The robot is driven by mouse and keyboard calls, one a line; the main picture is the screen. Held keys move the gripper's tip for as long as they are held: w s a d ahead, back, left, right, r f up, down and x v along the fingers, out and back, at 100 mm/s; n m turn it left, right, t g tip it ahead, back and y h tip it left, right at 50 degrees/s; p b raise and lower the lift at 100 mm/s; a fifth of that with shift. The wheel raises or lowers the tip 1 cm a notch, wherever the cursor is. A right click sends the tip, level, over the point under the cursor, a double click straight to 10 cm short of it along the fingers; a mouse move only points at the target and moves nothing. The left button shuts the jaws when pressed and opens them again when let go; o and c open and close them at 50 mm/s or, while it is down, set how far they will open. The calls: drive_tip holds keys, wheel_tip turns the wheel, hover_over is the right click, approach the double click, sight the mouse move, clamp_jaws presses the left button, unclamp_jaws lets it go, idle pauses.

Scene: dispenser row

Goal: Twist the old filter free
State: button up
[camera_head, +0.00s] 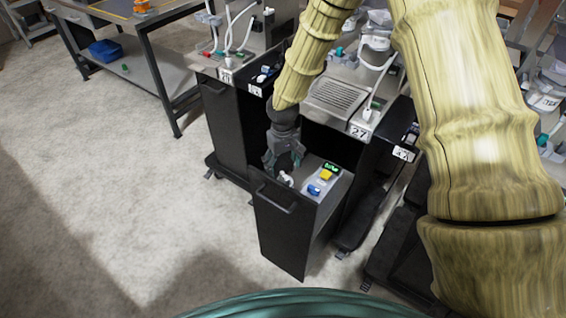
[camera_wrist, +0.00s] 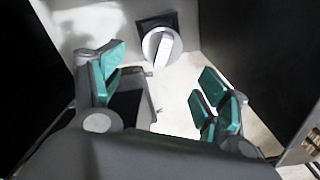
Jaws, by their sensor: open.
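My gripper (camera_head: 284,162) is open and points down into a pulled-out black drawer (camera_head: 280,236). In the wrist view its teal-padded fingers (camera_wrist: 160,98) stand wide apart with nothing between the pads. A white round cap with a raised bar grip (camera_wrist: 155,60), which looks like the filter, sits in a dark square mount (camera_wrist: 156,20). The cap lies beyond the fingertips, toward the top of the wrist view, and does not appear touched. In the head view a small white part (camera_head: 286,179) shows just below the fingers; I cannot tell if it is the same cap.
The drawer also holds a yellow part (camera_head: 327,174), a blue part (camera_head: 314,190) and a green display (camera_head: 332,168). A workbench (camera_head: 150,75) stands at upper left. Floor (camera_head: 110,170) at left is clear.

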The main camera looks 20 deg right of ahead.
sight(284, 182)
drive_tip(key=shift+f+p, duration=0.8)
drive_tip(key=shift+f, duration=4.1)
drive_tip(key=shift+c, duration=0.2)
drive_tip(key=c, duration=1.1)
drive_tip(key=shift+s, duration=0.1)
drive_tip(key=shift+c, duration=0.2)
drive_tip(key=shift+s, duration=0.15)
drive_tip(key=shift+s+f+p, duration=0.15)
drive_tip(key=shift+s+p, duration=0.2)
drive_tip(key=shift+p, duration=0.1)
drive_tip(key=shift+g, duration=0.3)
drive_tip(key=shift+w+p, duration=0.25)
drive_tip(key=shift+p, duration=0.15)
drive_tip(key=shift+w+d+r, duration=0.15)
drive_tip(key=shift+w+r, duration=0.05)
drive_tip(key=shift+w, duration=0.2)
